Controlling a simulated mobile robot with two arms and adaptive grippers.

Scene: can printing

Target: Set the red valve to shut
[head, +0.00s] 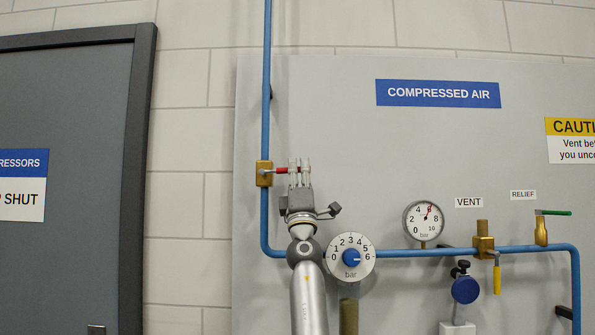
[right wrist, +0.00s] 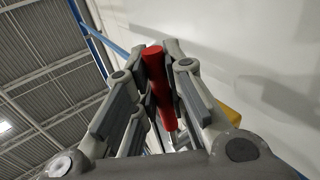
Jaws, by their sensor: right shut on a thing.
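The red valve has a brass body (head: 264,173) on the vertical blue pipe at the left of the panel. Its red lever (head: 283,170) points right from the body, level and across the pipe. My right gripper (head: 299,166) is at the lever's right end, fingers up, shut on it. In the right wrist view the red lever (right wrist: 160,85) lies between the two fingers, and part of it is hidden by them in the head view. My left gripper is not in view.
A pressure regulator dial (head: 350,258) sits just right of my right wrist. A gauge (head: 424,220), a yellow-handled vent valve (head: 497,278) and a green-handled relief valve (head: 555,212) are further right. A grey door (head: 65,200) is at left.

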